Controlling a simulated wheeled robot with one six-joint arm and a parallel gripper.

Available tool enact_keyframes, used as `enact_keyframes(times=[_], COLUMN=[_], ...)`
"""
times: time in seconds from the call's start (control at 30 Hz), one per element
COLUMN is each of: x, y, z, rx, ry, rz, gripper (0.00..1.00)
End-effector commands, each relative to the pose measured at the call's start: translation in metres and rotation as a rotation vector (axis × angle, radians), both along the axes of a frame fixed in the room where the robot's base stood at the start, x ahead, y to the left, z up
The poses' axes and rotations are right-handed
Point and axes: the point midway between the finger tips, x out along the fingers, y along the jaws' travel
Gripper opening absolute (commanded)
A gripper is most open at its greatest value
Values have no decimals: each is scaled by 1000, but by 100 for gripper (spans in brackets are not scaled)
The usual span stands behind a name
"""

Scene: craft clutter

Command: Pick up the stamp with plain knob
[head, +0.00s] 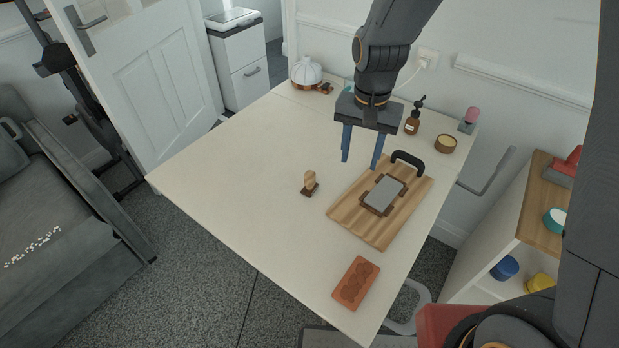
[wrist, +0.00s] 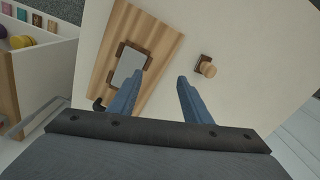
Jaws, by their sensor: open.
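The stamp with a plain wooden knob (head: 310,179) stands upright on its dark brown base near the middle of the table, left of the wooden board. In the wrist view the stamp (wrist: 208,69) is to the right of the right fingertip, apart from it. My gripper (head: 361,163) is open and empty, with its blue fingers pointing down above the table, at the back left of the board. The fingers also show in the wrist view (wrist: 160,77), with nothing between them.
The wooden board (head: 352,219) has a black handle and carries a grey pad (head: 384,194) in a brown frame. A terracotta block (head: 355,283) lies near the front corner. The table's left is clear.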

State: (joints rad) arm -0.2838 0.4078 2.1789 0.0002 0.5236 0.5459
Motion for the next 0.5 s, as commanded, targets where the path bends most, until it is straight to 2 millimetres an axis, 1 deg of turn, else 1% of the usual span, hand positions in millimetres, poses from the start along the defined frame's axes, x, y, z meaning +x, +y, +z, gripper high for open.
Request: enact_keyframes(times=[0.03,0.1,0.2,0.3,0.33,0.4,0.5], x=[9,19,27,31,31,32,32], y=[25,54,86,108,112,118,120], z=[-8,-18,-31,-40,-42,-46,-53], rx=[-2,-3,-4,-6,-6,-6,-8], ry=[10,18,25,29,30,32,33], rz=[-23,-68,-122,-156,-165,-175,-181], gripper=[45,45,45,45,45,45,45])
